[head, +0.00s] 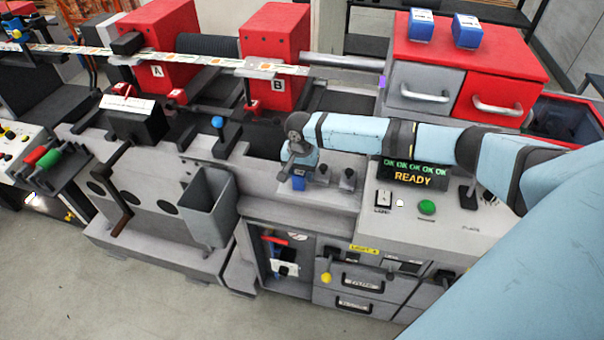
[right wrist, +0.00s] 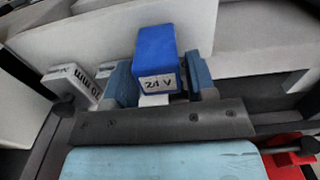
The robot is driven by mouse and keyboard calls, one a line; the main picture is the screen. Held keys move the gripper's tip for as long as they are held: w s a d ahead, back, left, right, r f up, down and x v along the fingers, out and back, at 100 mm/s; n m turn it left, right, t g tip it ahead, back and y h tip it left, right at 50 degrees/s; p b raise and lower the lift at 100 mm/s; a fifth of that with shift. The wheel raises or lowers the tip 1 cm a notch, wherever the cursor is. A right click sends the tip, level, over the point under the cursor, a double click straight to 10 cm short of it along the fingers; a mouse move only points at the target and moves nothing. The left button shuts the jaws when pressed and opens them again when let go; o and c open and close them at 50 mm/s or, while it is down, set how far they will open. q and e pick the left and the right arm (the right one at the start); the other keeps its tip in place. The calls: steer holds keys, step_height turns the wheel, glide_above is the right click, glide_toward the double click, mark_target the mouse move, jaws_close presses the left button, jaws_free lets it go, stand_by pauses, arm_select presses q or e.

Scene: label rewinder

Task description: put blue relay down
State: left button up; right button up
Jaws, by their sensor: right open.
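The blue relay (right wrist: 157,55), with a white 24 V label, is between the two fingers of my right gripper (right wrist: 160,82) in the right wrist view. The fingers are open, one on either side of it; whether either touches it I cannot tell. In the head view the right gripper (head: 302,165) points down over the grey machine ledge, and the blue relay (head: 298,183) shows low between its fingers. What lies right under the relay is hidden. Two more blue relays, a left one (head: 421,25) and a right one (head: 467,31), stand on the red cabinet top. My left gripper is not in view.
A white block marked in mm (right wrist: 72,85) is left of the gripper in the wrist view. Dark knobs (head: 347,177) stand right of the gripper. The control panel has a READY display (head: 413,177) and a green button (head: 427,207). A grey bin (head: 208,205) hangs to the left.

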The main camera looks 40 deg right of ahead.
steer(key=shift+s+a+f, duration=0.1)
steer(key=shift+a, duration=0.05)
steer(key=c, duration=0.8)
